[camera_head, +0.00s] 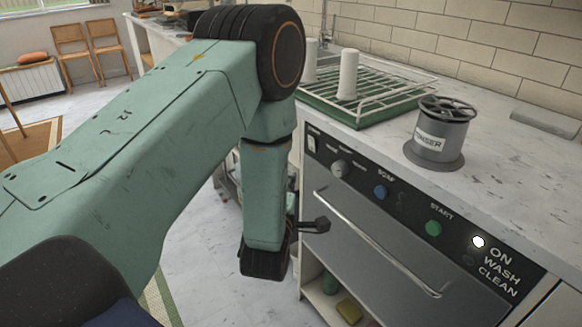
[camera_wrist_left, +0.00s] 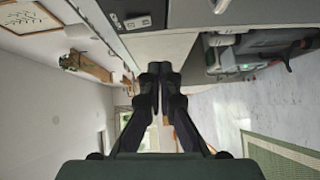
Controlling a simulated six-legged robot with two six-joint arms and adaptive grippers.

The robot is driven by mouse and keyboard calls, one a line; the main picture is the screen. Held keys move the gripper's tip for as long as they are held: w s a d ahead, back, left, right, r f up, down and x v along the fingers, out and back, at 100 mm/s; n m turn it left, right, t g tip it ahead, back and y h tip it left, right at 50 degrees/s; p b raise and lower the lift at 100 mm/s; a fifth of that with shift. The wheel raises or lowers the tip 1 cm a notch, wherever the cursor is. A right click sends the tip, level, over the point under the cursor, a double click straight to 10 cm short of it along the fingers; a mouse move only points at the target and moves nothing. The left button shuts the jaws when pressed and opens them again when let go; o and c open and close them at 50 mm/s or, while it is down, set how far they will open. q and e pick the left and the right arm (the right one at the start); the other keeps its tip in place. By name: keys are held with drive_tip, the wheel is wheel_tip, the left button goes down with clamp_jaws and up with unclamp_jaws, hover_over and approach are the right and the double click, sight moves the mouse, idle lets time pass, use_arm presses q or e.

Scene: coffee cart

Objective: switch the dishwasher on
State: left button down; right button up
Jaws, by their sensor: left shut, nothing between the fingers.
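The dishwasher (camera_head: 375,250) is a grey front under the counter, with a dark control strip along its top. The strip carries a rocker switch (camera_head: 312,143) at its left end, a grey knob (camera_head: 340,168), a blue SOAP button (camera_head: 380,191) and a green START button (camera_head: 433,228). The lamp (camera_head: 478,242) beside ON is lit white; the WASH and CLEAN lamps look dark. My left gripper (camera_head: 322,225) is shut and empty, in front of the dishwasher door's left side, below the strip. Its closed fingers show in the left wrist view (camera_wrist_left: 160,70). My right gripper is out of view.
A bar handle (camera_head: 375,240) crosses the dishwasher door. On the counter stand a green rack (camera_head: 360,112) with white cups (camera_head: 348,75) and a grey canister labelled RINSER (camera_head: 440,135). An open shelf (camera_head: 322,303) with small items lies below. The floor at left is mostly clear.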

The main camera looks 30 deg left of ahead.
use_arm(q)
drive_tip(key=v, duration=0.2)
drive_tip(key=shift+s+d+f, duration=0.1)
drive_tip(key=shift+s+f, duration=0.1)
drive_tip(key=shift+s, duration=0.15)
drive_tip(key=shift+s+r, duration=0.1)
drive_tip(key=shift+s, duration=0.05)
